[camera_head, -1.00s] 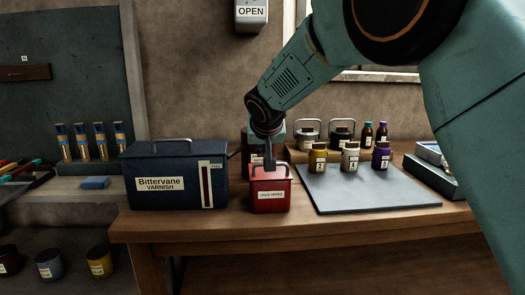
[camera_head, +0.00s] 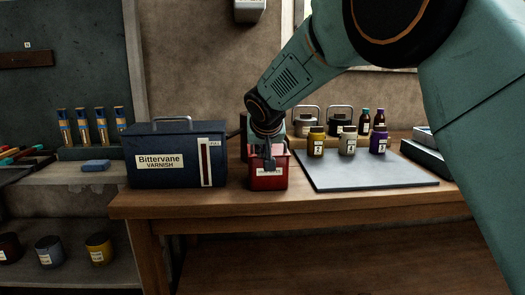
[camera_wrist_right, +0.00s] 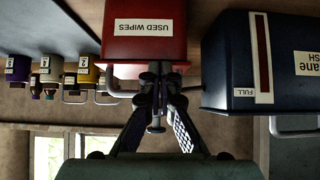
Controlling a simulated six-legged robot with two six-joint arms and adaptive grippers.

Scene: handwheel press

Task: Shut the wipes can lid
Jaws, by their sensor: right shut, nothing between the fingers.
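The red wipes can (camera_head: 279,182) stands near the table's front edge in the head view. In the wrist view the can (camera_wrist_right: 120,42) is upside down, with a white label reading USED WIPES. My left gripper is not in view.
A blue Bittervane varnish box (camera_head: 150,176) stands close on the can's left. A grey mat (camera_head: 365,176) lies to its right, with several small jars (camera_head: 348,145) at its back. Two wire-handled pots (camera_head: 341,118) and bottles (camera_head: 365,124) stand behind.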

